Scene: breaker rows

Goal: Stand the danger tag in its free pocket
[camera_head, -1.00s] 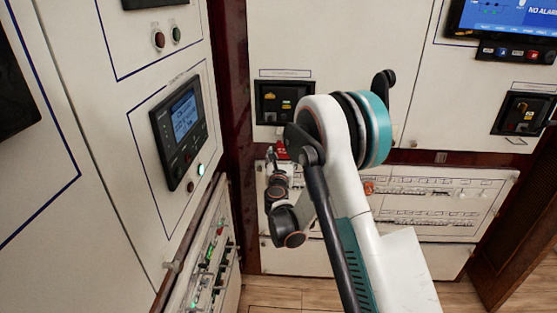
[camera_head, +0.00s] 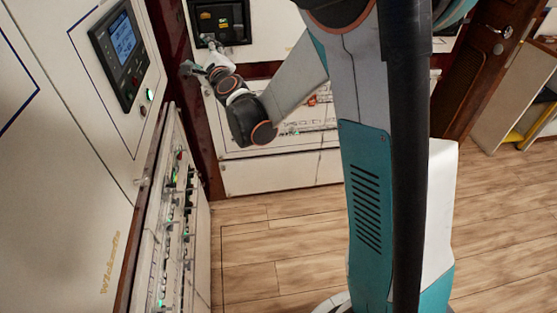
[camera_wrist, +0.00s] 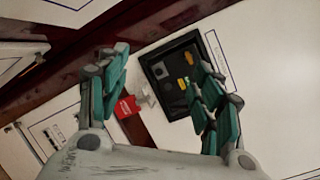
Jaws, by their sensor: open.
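A red tag (camera_wrist: 127,107) with small white marks shows in the wrist view, between my spread fingers and close to the left one. It looks like the danger tag. A small white piece (camera_wrist: 148,97) is beside it; I cannot tell whether it is part of the tag or a holder. My gripper (camera_wrist: 157,64) is open, and nothing is clamped in it. In the head view my gripper (camera_head: 199,56) is at the back panel, just below the dark recessed unit (camera_head: 219,22). I cannot make out the tag there, nor a free pocket.
The dark recessed unit with yellow labels also shows in the wrist view (camera_wrist: 176,82), partly behind the right finger. A breaker panel (camera_head: 175,220) with toggles and green lights stands at left. A lower breaker row (camera_head: 300,125) is behind my arm. The wooden floor (camera_head: 270,230) is clear.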

